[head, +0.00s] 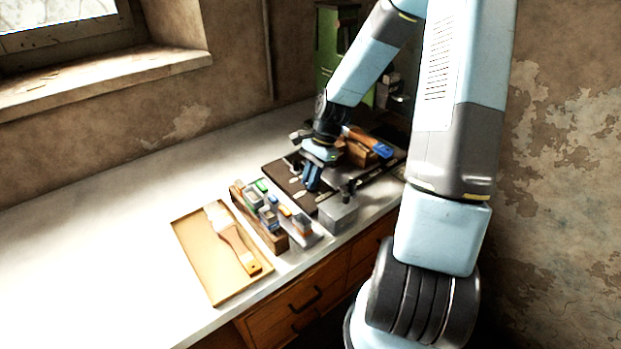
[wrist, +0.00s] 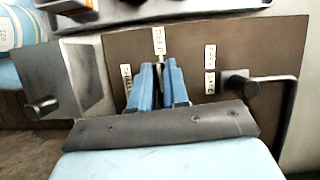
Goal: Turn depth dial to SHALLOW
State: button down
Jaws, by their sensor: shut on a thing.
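My gripper (head: 313,183) points down at the dark panel of the press (head: 282,184) in the head view. In the wrist view its two blue fingers (wrist: 160,78) are close together over the brown panel (wrist: 185,50), shut on the depth dial, which they hide almost entirely. A pale label (wrist: 159,40) stands just beyond the fingertips and another pale label (wrist: 126,78) is just left of them. Their lettering is too small to read surely. The dial's pointer direction cannot be seen.
A grey plate with a knob (wrist: 40,106) is at left. In the head view, a wooden box (head: 272,235) and tray with brush (head: 200,255) stand nearby; the left bench is clear.

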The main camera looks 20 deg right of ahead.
jog(key=n+g+h, duration=0.1)
jog(key=n, duration=0.5)
jog(key=n+g+h, duration=0.1)
jog(key=n, duration=0.1)
jog(key=shift+s+d+n, duration=0.15)
jog(key=shift+d+n, duration=0.05)
jog(key=shift+n, duration=0.1)
jog(key=n+h, duration=0.1)
jog(key=n, duration=0.1)
jog(key=n+h, duration=0.1)
jog(key=n, duration=0.1)
jog(key=shift+d+g, duration=0.2)
jog(key=shift+g, duration=0.1)
jog(key=shift+d+n+h, duration=0.2)
jog(key=shift+n+h, duration=0.6)
jog(key=shift+n, duration=1.4)
jog(key=c, duration=1.1)
grip_release()
jog(key=shift+r, duration=0.1)
